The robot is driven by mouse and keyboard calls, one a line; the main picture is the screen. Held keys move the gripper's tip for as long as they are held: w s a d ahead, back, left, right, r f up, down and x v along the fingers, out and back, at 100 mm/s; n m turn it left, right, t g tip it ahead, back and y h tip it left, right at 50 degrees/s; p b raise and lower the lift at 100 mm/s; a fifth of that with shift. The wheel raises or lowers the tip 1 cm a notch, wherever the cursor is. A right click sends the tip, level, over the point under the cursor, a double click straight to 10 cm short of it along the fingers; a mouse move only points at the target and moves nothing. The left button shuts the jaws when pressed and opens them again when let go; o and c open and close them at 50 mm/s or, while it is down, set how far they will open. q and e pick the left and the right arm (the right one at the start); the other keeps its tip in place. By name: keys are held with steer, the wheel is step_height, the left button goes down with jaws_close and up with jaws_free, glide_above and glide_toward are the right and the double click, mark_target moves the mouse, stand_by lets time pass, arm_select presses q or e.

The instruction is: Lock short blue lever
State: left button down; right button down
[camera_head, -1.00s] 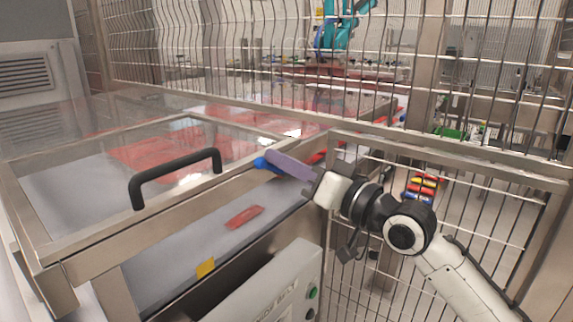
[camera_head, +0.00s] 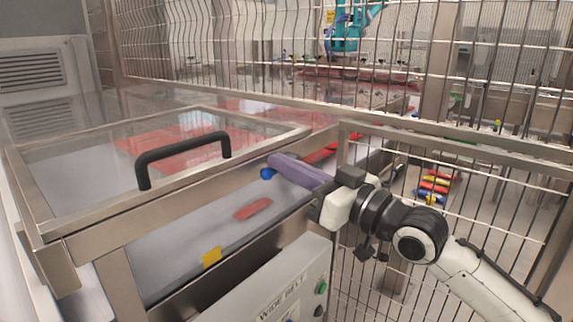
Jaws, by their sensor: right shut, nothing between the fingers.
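The short blue lever (camera_head: 267,173) shows only as a small rounded blue end at the metal frame of the clear lid. The rest of it is hidden behind my right gripper (camera_head: 276,162). This gripper reaches in from the right over the wire fence, with its long purple fingers shut together. The fingertips are right by the blue end; whether they touch it I cannot tell. My left gripper is out of view.
A clear hinged lid with a black handle (camera_head: 183,154) covers the left. A red piece (camera_head: 253,209) and a yellow piece (camera_head: 212,256) lie below its frame. A control box (camera_head: 268,293) stands in front, and a wire fence (camera_head: 480,178) is on the right.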

stand_by(0.4)
step_height(320, 180, up, 4)
steer(key=p, duration=0.4)
steer(key=b+v, duration=0.1)
steer(key=v, duration=0.8)
steer(key=shift+s+d+f, duration=0.1)
steer(key=shift+f, duration=0.05)
steer(key=s+d+f+m+h, duration=0.1)
steer(key=s+f+m+h, duration=0.15)
steer(key=f, duration=1.15)
steer(key=s+f+m+h, duration=0.2)
steer(key=f+h, duration=0.2)
steer(key=f, duration=1)
steer(key=s+d+f+m+g+h, duration=0.1)
steer(key=s+d+f+g+h, duration=0.1)
steer(key=s+f, duration=0.8)
steer(key=s+d+f+m+g+h, duration=0.1)
steer(key=s+d+f+g+h, duration=0.1)
steer(key=s+f, duration=0.8)
steer(key=d+f+h, duration=0.1)
steer(key=d, duration=0.1)
steer(key=shift+d+h+p, duration=0.35)
steer(key=shift+d+p, duration=0.05)
